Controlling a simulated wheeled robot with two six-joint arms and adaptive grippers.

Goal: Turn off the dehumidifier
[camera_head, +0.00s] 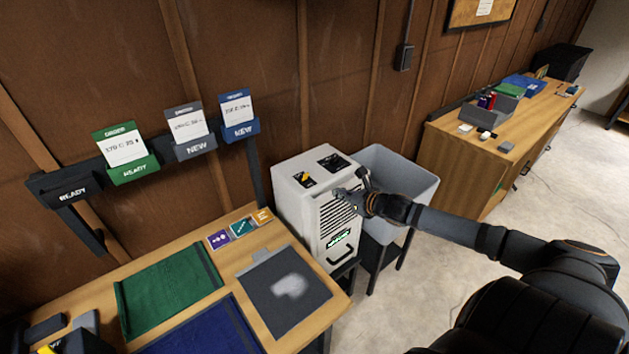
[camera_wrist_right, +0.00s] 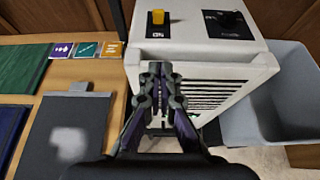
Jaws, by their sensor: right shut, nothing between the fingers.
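The dehumidifier (camera_head: 312,205) is a white box with a dark front grille, standing between the near table and a grey bin. On its top are a yellow switch (camera_head: 305,180) on a black plate and a black dial (camera_head: 333,161). In the right wrist view the yellow switch (camera_wrist_right: 157,17) is at the top left of the machine and the dial (camera_wrist_right: 231,19) is to its right. My right gripper (camera_head: 347,196) is shut and empty at the front top edge of the machine; it also shows in the right wrist view (camera_wrist_right: 157,70). My left gripper is out of view.
The grey bin (camera_head: 408,174) stands right of the machine. The near table (camera_head: 228,230) holds a green mat (camera_head: 168,288), a blue mat (camera_head: 205,330) and a dark mat with a pale patch (camera_head: 285,295). A wooden cabinet (camera_head: 455,168) stands behind right. Card holders hang on the wall.

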